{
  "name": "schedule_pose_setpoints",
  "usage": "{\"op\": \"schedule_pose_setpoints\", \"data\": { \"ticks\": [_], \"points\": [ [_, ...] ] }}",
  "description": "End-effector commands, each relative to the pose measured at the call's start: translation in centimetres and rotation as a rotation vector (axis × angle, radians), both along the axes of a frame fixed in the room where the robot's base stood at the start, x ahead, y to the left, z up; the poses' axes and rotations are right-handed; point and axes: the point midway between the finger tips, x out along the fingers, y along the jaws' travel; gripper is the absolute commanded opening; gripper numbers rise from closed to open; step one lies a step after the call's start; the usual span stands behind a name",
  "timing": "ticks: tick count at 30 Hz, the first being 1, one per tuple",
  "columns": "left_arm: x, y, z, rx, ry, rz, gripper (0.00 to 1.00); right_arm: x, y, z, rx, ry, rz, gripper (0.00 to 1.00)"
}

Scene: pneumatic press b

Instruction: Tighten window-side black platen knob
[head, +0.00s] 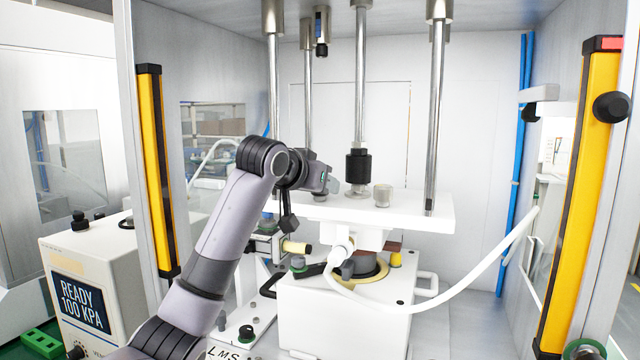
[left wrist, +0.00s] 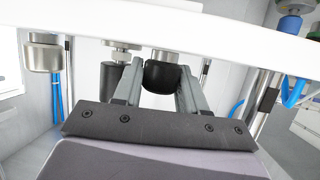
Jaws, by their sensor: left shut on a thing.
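The white platen (head: 420,206) spans the press under the rods, and it shows as a white band in the left wrist view (left wrist: 160,24). My left gripper is at the platen's left end in the head view (head: 328,180). In the left wrist view its two fingers (left wrist: 160,80) are shut on a black platen knob (left wrist: 161,76), one finger on each side. My gripper and arm hide this knob in the head view. A bare metal knob (head: 383,195) stands on the platen right of the black ram coupling (head: 358,165). My right gripper is not in view.
Vertical steel rods (head: 436,110) rise around the platen. Yellow-black light curtain posts stand left (head: 155,170) and right (head: 583,190). A white hose (head: 470,272) curves in front of the lower block (head: 340,315). A READY display box (head: 85,300) stands at the left.

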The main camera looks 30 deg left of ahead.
Motion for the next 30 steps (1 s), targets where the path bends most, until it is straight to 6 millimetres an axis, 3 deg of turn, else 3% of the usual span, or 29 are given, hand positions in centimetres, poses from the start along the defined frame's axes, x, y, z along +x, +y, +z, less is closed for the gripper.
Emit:
{"op": "schedule_pose_setpoints", "data": {
  "ticks": [10, 25, 26, 27, 30],
  "points": [
    [-0.02, 0.10, 0.17, 0.000, -0.004, -0.123, 0.11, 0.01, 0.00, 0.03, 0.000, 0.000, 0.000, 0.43],
    [-0.01, 0.09, 0.25, 0.001, -0.006, -0.140, 0.11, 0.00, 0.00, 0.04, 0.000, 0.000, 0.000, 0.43],
    [-0.01, 0.09, 0.26, 0.000, -0.006, -0.139, 0.51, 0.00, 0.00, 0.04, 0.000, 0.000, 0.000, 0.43],
    [-0.01, 0.09, 0.26, 0.000, -0.006, -0.139, 0.63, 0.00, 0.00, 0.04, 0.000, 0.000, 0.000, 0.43],
    [0.00, 0.07, 0.19, 0.000, -0.004, -0.139, 0.63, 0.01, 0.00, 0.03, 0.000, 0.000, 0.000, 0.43]
  ]
}}
